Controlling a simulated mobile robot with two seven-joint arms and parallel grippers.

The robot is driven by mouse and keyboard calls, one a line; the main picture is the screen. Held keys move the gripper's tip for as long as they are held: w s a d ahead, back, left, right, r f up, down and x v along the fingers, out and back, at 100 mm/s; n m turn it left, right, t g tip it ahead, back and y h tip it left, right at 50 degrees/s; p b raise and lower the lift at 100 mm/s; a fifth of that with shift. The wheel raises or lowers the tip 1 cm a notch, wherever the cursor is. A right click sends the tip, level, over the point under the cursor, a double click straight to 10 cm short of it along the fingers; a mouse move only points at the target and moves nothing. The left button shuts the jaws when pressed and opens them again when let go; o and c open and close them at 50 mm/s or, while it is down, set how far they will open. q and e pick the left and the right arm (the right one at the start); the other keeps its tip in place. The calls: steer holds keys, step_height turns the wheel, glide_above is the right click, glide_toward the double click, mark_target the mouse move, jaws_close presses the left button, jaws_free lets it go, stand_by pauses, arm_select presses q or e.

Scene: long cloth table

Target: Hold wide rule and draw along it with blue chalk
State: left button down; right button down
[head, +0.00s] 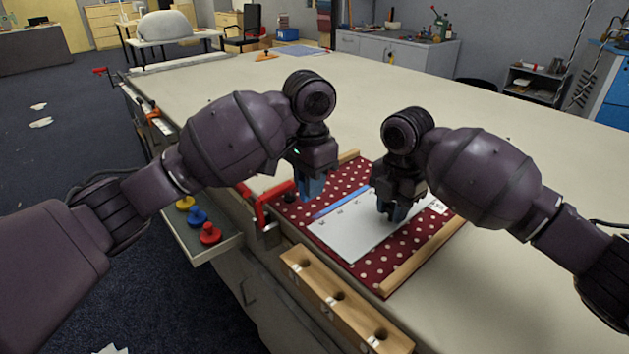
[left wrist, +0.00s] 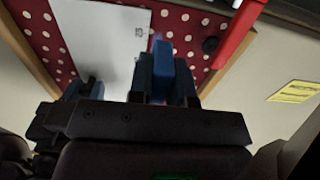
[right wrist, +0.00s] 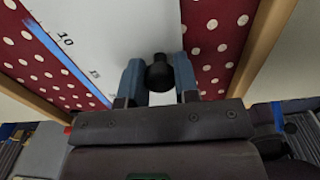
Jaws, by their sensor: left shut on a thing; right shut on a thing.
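The wide rule (head: 350,235) is a white plate with printed marks, lying flat on a red cloth with white dots (head: 405,248). A blue strip (head: 340,204) runs along its upper-left edge; I cannot tell whether it is chalk or part of the rule. My right gripper (head: 393,212) is shut on the rule's black knob (right wrist: 159,73). My left gripper (head: 310,192) is shut on the blue chalk (left wrist: 163,68), low over the cloth beside the blue-striped edge. Its fingers hide most of the chalk, and I cannot tell whether it touches the cloth.
Wooden strips (head: 425,255) border the cloth. A red clamp (head: 262,212) and a dark knob (head: 290,197) are close to my left gripper. A wooden block with holes (head: 340,300) is at the front edge. A side tray (head: 205,245) carries yellow, blue and red knobbed pieces. The far table is mostly clear.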

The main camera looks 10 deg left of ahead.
mark_target(310, 220)
arm_select(q)
steer(key=shift+f, duration=2.45)
steer(key=shift+f, duration=0.4)
